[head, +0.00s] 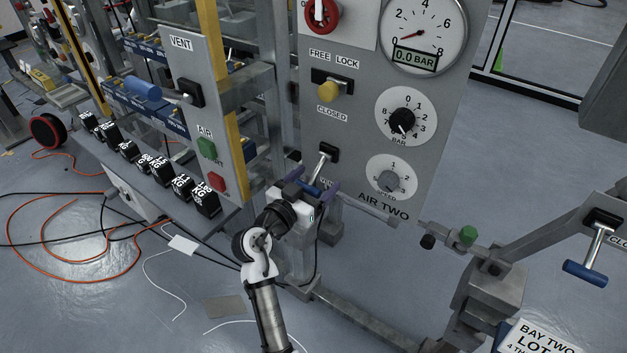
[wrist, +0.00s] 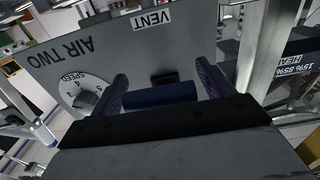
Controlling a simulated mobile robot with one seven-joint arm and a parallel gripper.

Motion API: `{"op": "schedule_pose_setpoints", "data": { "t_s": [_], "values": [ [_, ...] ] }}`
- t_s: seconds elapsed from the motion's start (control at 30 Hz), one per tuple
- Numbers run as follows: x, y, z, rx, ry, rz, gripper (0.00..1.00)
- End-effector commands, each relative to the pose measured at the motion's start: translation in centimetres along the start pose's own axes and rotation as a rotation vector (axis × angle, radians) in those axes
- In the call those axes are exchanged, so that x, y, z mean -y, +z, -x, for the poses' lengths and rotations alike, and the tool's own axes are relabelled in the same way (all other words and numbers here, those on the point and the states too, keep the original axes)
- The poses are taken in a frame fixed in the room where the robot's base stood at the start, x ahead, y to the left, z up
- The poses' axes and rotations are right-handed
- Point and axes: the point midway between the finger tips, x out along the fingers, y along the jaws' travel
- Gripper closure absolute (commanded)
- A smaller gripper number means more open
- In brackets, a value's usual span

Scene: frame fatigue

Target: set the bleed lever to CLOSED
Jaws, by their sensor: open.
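The bleed lever (head: 320,168) is on the grey AIR TWO panel, between a CLOSED label (head: 332,116) above and a VENT label, partly hidden, below. Its metal arm hangs down and outward from a black pivot, with its blue grip on the VENT side. My gripper (head: 313,181) is open at the grip, with one purple finger on each side. In the wrist view my gripper (wrist: 161,72) has the blue grip (wrist: 160,96) lying crosswise between its fingers. Touch is not clear. The VENT label (wrist: 152,21) appears upside down there.
A yellow knob (head: 327,90) sits above the lever. A speed dial (head: 391,180) and bar dial (head: 403,123) are to the right; the gauge (head: 423,35) reads 0.0 BAR. Another blue-handled lever (head: 586,271) stands far right. Black weights (head: 162,170) line the rack at left.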

Motion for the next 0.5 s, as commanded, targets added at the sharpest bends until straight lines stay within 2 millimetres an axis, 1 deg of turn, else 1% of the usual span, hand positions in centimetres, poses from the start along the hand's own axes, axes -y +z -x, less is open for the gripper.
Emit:
{"op": "schedule_pose_setpoints", "data": {
  "t_s": [0.13, 0.17, 0.5],
  "values": [
    [0.00, 0.01, 0.01, 0.000, 0.000, 0.000, 0.20],
    [0.00, 0.00, 0.01, 0.000, 0.000, 0.000, 0.21],
    [0.00, -0.01, 0.04, 0.000, 0.000, 0.000, 0.66]
  ]
}}
